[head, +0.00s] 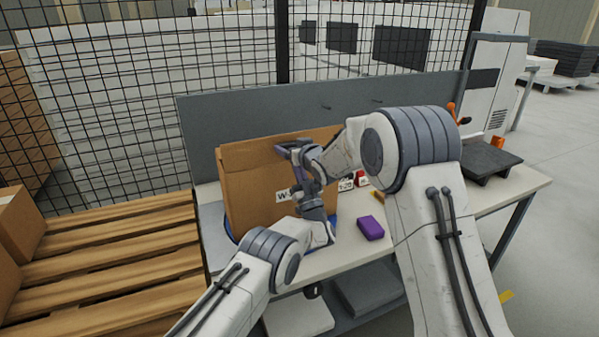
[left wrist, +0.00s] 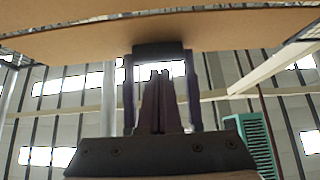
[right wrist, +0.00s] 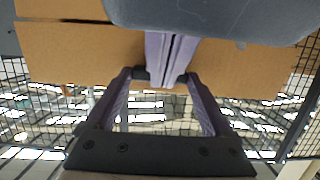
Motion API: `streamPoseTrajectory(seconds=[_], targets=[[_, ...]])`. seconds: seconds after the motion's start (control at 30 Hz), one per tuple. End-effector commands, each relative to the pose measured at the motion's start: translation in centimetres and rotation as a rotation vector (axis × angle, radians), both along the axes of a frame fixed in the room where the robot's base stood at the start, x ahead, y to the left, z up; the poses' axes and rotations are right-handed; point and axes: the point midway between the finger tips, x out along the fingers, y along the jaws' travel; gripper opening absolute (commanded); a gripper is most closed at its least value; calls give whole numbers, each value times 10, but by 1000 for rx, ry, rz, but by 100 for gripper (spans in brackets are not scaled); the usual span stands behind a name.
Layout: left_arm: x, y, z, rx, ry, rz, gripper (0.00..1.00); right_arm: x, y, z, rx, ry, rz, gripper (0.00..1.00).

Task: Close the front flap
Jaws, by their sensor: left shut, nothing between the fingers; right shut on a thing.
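The brown cardboard box (head: 250,195) stands upright on the table, with a printed label on its front. Its front flap looks raised along the top edge, but my arms partly cover it and its exact angle is unclear. My right gripper (head: 290,149) is at the box's upper front edge, shut on thin cardboard that appears to be the front flap; the right wrist view shows the cardboard (right wrist: 75,55) around its fingers (right wrist: 168,58). My left gripper (head: 301,168) points up just below it, shut and empty. In the left wrist view, cardboard (left wrist: 230,30) spans above its closed fingers (left wrist: 157,95).
A purple block (head: 370,228) lies on the table right of the box. Small red and white items (head: 352,182) sit behind my arms. A dark tray (head: 485,160) is at the right end. A grey panel (head: 200,125) backs the table; a wooden pallet (head: 110,265) is left.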

Motion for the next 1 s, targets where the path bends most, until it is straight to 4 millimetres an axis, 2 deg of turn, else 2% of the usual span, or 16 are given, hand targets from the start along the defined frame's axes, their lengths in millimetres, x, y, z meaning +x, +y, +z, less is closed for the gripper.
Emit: streamPoseTrajectory(seconds=[0.17, 0.47, 0.67, 0.87, 0.9, 0.93, 1.0], targets=[[7, 3, 6, 1, 1, 1, 0, 0, -1, -3, 0, 6, -3, 0], [8, 3, 6, 1, 2, 0, 0, 0, -1, -3, 0, 6, -3, 0], [18, 6, 8, -19, 59, -1, 0, 0, -1, -3, 0, 6, -3, 0], [20, 9, 8, -20, 62, 3, 0, -1, 0, -4, -2, 11, 0, 0], [20, 9, 8, -20, 62, 4, 0, -2, 0, -4, -2, 11, 0, 95], [20, 9, 8, -20, 63, 3, 0, -2, 0, -4, -2, 11, 0, 100], [20, 9, 8, -19, 62, 3, 0, -1, 0, -4, -2, 9, 0, 100]])
